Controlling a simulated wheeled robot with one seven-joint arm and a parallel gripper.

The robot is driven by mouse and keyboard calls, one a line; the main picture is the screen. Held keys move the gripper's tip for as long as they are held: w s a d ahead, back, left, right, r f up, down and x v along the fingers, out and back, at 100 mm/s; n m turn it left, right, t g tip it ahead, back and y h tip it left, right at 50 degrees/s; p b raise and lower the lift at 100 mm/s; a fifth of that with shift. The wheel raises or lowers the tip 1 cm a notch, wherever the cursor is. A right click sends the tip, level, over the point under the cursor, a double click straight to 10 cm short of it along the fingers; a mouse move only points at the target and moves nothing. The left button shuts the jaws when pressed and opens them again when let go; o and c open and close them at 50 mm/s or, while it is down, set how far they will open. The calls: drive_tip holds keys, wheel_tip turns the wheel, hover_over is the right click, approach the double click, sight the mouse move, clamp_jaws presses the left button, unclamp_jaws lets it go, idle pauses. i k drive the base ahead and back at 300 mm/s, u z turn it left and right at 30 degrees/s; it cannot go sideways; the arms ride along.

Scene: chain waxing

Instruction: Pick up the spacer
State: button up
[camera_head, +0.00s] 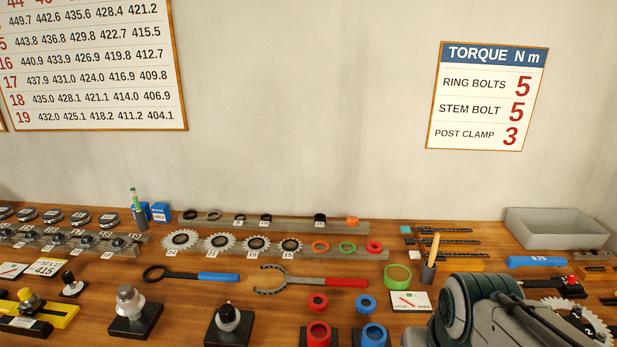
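No single thing is labelled as the spacer, and I cannot tell which one it is. Small ring-like parts sit on the back rail: a dark ring (190,214), a black part (320,218) and an orange part (352,220). On the front rail, right of the sprockets, lie an orange ring (320,246), a green ring (347,247) and a red ring (374,246). My arm fills the lower right of the head view. I see no fingertips, so my gripper is out of view or hidden.
Toothed sprockets (181,240) lie left of the coloured rings. A blue-handled tool (219,277) and a red-handled chain tool (333,282) lie in front. A grey bin (556,231) stands at back right. Red (319,334) and blue (373,333) cups stand at the front. The bench is crowded.

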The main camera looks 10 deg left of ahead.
sight(265, 222)
drive_tip(key=z, duration=1.7)
drive_tip(key=k, duration=1.45)
drive_tip(key=u, duration=1.7)
drive_tip(key=i, duration=0.95)
drive_tip(key=u, duration=0.05)
